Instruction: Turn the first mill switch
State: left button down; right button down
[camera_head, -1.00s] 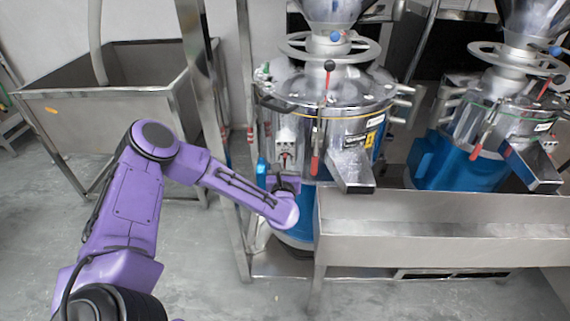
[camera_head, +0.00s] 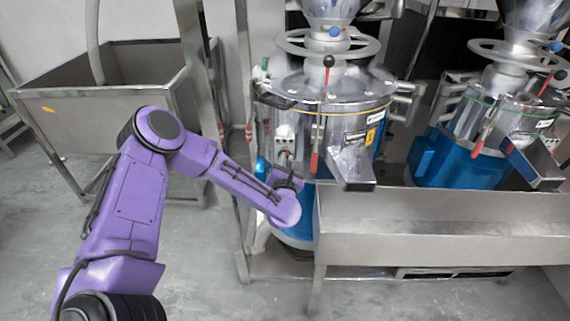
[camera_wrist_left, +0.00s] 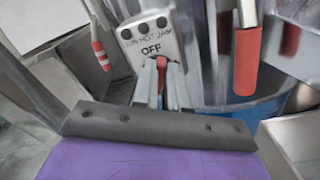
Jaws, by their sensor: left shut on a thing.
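The first mill (camera_head: 335,95) is a round steel machine on a blue base, nearer the left in the head view. Its light grey switch box (camera_head: 286,125) is on its left front. In the left wrist view the switch box (camera_wrist_left: 150,38) carries dark round spots and the word "OFF". A red switch (camera_wrist_left: 161,72) sits just below that word. My left gripper (camera_wrist_left: 162,78) is shut on the red switch, one finger on each side. In the head view the left gripper (camera_head: 284,162) reaches up in front of the box, and the switch is hard to make out. My right gripper is not in view.
A red-handled lever (camera_head: 314,150) and a steel chute (camera_head: 352,165) are just right of the gripper. A steel trough (camera_head: 440,232) runs along the front right. A second mill (camera_head: 490,120) stands right. A steel sink (camera_head: 110,105) stands left. Floor at front left is open.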

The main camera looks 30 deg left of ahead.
pick_arm(q)
jog(key=m, duration=0.8)
jog(key=f+m+b, duration=0.1)
jog(key=m, duration=0.3)
jog(key=shift+w+d, duration=0.15)
jog(key=shift+d, duration=0.15)
jog(key=shift+m, duration=0.4)
jog(key=c, duration=1.2)
grip_release()
jog(key=shift+o, duration=0.2)
jog(key=b+v, duration=0.2)
jog(key=v, duration=0.8)
jog(key=shift+s, duration=0.25)
jog(key=shift+d, duration=0.1)
